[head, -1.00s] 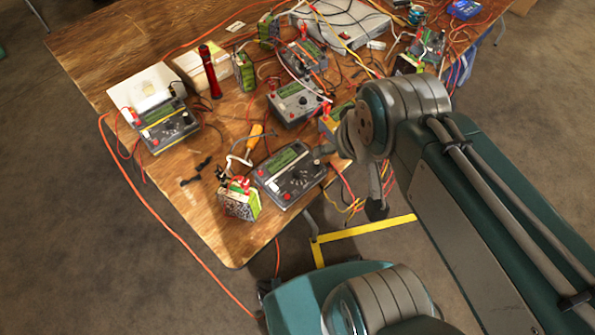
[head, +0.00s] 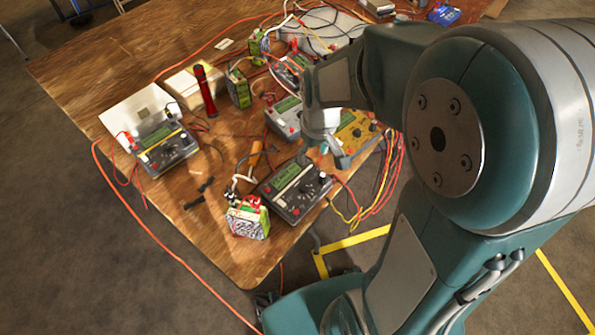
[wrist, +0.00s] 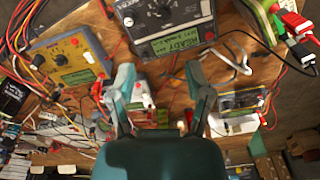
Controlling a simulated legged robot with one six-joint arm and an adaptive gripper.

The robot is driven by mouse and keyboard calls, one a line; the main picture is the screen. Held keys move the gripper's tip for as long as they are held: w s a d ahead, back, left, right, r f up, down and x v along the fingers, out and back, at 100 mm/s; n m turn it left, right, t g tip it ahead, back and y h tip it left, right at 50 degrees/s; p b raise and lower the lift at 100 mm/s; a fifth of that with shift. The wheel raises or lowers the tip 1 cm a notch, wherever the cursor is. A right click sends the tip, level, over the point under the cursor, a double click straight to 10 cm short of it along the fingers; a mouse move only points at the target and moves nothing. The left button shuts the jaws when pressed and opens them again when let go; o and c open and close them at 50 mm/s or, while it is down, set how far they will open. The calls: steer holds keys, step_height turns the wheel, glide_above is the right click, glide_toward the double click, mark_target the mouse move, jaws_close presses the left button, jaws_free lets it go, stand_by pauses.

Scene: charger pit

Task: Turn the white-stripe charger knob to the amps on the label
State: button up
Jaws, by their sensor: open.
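A dark charger with a pale stripe (head: 296,190) sits near the table's front corner in the head view, with a green display and a dark knob. A dark charger (wrist: 165,28) is large at the top of the wrist view. Its green display reads READY, its lower lines are too small to read, and its knob is partly cut off by the top edge. My gripper (head: 322,155) is above and just behind the front charger. In the wrist view my gripper (wrist: 160,76) is open with nothing between its fingers, apart from the knob.
A battery pack (head: 247,221) stands at the front corner. A yellow-striped charger (head: 165,150) is at left, a yellow charger (head: 355,132) behind my gripper, and a red torch (head: 205,90) stands further back. Loose cables cross the table. Some bare wood shows at left.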

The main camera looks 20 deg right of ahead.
steer(key=g, duration=0.1)
glide_above(304, 187)
step_height(304, 187, down, 5)
step_height(304, 187, down, 11)
steer(key=shift+w+r, duration=0.1)
steer(key=shift+r, duration=0.05)
steer(key=shift+d, duration=0.1)
steer(key=shift+c, duration=1)
jaws_close()
